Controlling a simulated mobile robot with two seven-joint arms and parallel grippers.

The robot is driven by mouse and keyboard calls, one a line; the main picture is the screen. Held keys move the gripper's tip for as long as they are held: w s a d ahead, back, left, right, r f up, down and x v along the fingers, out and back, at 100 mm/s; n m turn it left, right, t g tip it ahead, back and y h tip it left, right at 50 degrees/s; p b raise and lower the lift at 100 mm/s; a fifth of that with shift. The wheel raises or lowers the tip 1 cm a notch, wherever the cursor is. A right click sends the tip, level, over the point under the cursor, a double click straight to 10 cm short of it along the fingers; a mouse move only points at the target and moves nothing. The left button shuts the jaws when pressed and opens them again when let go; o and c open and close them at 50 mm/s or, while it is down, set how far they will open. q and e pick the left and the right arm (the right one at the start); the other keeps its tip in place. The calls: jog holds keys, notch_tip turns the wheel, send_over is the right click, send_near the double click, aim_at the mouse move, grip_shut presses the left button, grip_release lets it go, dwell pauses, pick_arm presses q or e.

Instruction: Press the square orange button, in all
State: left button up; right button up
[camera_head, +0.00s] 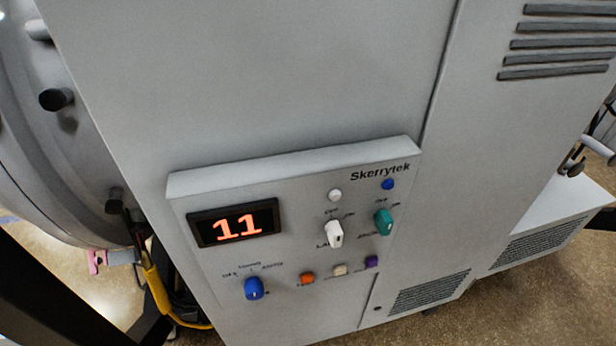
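The orange button (307,278) is on the lower part of the grey control panel (300,225) of the furnace. It is small and looks roughly square, with tiny lettering under it that I cannot read. Nothing covers it. To its right in the same row are a cream button (340,270) and a purple button (371,261). Neither of my grippers shows in the head view, so I cannot see either one near the panel.
A blue knob (254,288) is left of the orange button. Above are a display (235,223) reading 11, a white knob (333,234) and a green knob (383,222). A yellow hose (156,289) hangs left of the cabinet. The space before the panel looks clear.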

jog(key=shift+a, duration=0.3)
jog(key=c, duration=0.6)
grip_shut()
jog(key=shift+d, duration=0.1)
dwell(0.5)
